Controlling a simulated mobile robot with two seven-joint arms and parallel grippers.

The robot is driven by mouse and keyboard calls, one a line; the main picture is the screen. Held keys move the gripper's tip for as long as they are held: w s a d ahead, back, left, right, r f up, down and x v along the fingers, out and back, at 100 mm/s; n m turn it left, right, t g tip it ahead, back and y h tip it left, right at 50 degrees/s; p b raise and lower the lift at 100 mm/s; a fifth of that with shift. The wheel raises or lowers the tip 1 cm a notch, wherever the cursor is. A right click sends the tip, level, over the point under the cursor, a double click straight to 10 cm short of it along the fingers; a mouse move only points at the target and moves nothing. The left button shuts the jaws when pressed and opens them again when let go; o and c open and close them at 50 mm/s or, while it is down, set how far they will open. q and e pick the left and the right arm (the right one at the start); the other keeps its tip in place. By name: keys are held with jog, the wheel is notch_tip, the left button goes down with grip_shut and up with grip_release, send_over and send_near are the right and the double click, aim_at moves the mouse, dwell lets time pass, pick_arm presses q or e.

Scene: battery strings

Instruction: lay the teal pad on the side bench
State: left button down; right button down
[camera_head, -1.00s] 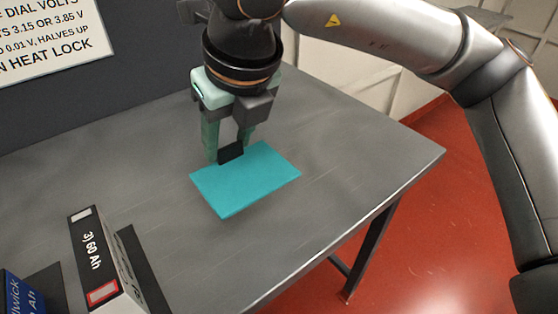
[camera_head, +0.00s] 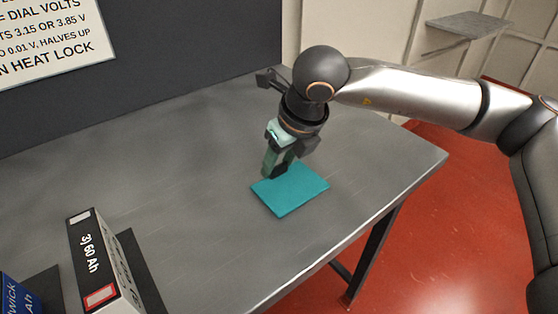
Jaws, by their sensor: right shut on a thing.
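The teal pad (camera_head: 296,192) is a flat, thin rectangle, seen over the right part of the grey table (camera_head: 190,150). My right gripper (camera_head: 277,170) points down and is shut on the pad at its back left edge. The fingertips hide a little of that edge. I cannot tell whether the pad touches the table top or hangs just above it. A small grey flat surface (camera_head: 470,21) stands at the back right, beyond the table, and may be the side bench. My left gripper is not in view.
A dark panel with a sign (camera_head: 45,35) backs the table. Red floor (camera_head: 425,245) lies beyond the right edge.

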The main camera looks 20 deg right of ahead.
aim_at(295, 189)
jog(key=shift+f, duration=0.1)
jog(key=shift+f, duration=0.15)
jog(key=shift+c, duration=1.7)
grip_release()
jog(key=shift+r, duration=0.2)
jog(key=shift+r, duration=0.25)
jog(key=p+v, duration=0.1)
jog(key=v, duration=1)
jog(key=shift+s+r, duration=0.2)
